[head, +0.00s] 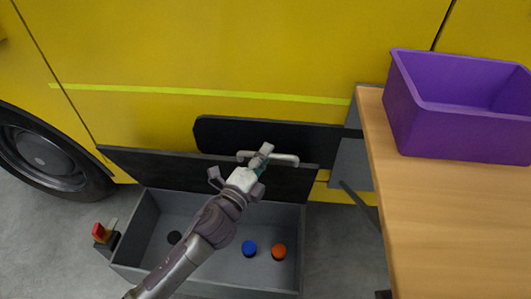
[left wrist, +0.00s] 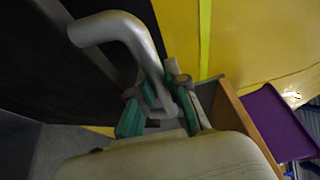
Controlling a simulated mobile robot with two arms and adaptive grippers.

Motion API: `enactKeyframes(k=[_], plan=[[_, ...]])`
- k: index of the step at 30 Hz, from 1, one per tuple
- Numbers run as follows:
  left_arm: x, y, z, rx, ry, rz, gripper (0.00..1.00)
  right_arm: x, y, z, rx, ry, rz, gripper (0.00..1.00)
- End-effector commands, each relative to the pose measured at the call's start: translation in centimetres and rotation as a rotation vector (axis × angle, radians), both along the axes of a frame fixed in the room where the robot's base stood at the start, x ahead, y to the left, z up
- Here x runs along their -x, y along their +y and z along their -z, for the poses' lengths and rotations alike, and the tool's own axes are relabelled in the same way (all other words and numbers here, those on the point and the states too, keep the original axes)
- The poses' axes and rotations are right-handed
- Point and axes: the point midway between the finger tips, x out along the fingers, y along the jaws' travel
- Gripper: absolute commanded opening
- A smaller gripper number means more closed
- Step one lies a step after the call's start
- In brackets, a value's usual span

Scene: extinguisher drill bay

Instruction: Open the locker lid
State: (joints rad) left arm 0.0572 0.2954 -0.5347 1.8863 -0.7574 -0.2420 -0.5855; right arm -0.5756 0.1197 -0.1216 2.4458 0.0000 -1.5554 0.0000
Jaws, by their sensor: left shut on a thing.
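The grey locker (head: 295,245) stands on the floor beside the yellow vehicle, with its top uncovered. Its black lid (head: 140,163) is swung up and stands raised along the locker's back side. A pale bar handle (head: 286,159) is on the lid. My left gripper (head: 262,160) is shut on the handle, reaching over the locker. In the left wrist view the gripper's green-padded fingers (left wrist: 160,112) close around one end of the curved grey handle (left wrist: 120,27), against the dark lid (left wrist: 70,90). My right gripper is not in view.
Inside the locker are a black, a blue (head: 249,248) and an orange (head: 279,251) round thing. A wooden table (head: 440,220) with a purple bin (head: 455,130) stands at right. A small red-topped item (head: 100,233) is left of the locker. A dark panel (head: 225,133) lies behind the lid.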

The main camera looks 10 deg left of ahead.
Motion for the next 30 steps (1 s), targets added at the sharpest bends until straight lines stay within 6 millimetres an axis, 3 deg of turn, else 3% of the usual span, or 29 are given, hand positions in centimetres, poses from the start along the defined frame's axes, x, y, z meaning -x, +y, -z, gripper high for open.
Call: enactKeyframes(k=[12,13,15,26,30], plan=[[0.4,0.0,0.2,-0.001,-0.006,0.0,0.0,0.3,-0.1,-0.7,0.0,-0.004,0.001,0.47],[0.4,0.0,0.2,-0.001,-0.006,0.0,0.2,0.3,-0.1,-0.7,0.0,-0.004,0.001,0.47],[0.4,0.0,0.2,-0.001,-0.006,0.0,0.27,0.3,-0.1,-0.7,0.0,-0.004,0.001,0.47],[0.4,0.1,0.1,-0.001,-0.007,-0.001,0.27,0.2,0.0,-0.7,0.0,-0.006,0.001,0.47],[1.4,0.5,0.3,-0.001,-0.005,-0.001,0.27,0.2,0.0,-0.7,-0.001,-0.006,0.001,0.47]])
